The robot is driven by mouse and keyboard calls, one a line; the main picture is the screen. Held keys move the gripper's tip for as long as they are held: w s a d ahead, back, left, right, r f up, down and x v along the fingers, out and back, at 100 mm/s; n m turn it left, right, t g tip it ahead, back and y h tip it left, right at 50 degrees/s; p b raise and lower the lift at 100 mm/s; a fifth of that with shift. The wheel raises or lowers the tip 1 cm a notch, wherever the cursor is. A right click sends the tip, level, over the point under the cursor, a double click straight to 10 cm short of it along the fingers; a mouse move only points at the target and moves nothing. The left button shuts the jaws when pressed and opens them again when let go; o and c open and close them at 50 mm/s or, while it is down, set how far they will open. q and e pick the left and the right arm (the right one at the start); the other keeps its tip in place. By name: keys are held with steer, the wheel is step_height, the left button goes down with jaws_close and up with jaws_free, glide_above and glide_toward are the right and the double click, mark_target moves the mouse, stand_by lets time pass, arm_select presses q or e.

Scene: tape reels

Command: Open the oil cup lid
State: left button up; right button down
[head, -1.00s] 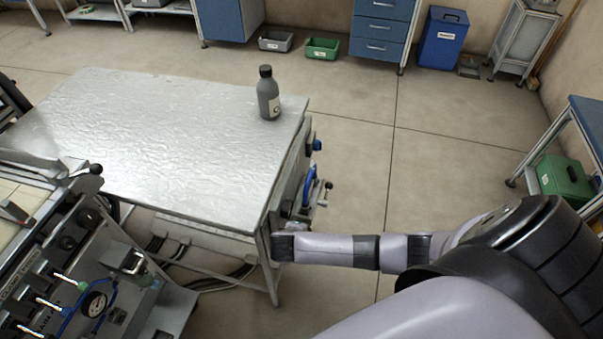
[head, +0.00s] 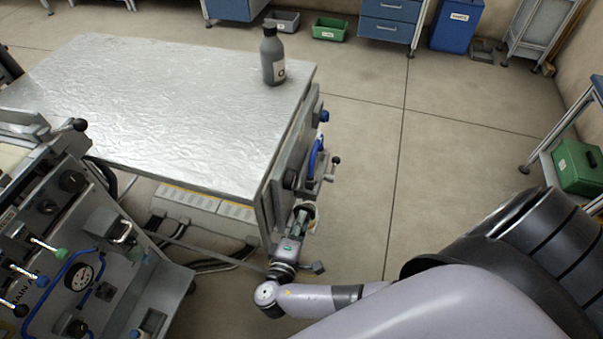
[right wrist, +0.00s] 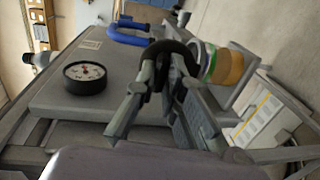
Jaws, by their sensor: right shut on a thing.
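My right gripper (head: 300,222) points up at the side of the metal table's end panel, below a blue handle. In the right wrist view its two fingers (right wrist: 172,62) close around a black curved part, which looks like a loop or handle. I cannot tell whether this part belongs to the oil cup lid. Just right of the fingertips is a small cylinder (right wrist: 226,67) with a tan end and a green band, possibly the oil cup; the fingers partly hide its left side. My left gripper is not in view.
A grey bottle (head: 273,57) stands on the metal table (head: 170,110). A panel with gauges and valves (head: 80,260) is at the lower left. In the right wrist view, a round gauge (right wrist: 85,77) and blue handle (right wrist: 127,34) are close by. Open floor lies to the right.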

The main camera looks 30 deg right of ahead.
steer(key=shift+s+a+f+h+b, duration=0.1)
steer(key=shift+f+h+b, duration=0.1)
steer(key=shift+h+b, duration=0.15)
stand_by(0.3)
steer(key=c, duration=1.7)
jaws_free()
steer(key=v, duration=1.2)
steer(key=shift+s, duration=0.1)
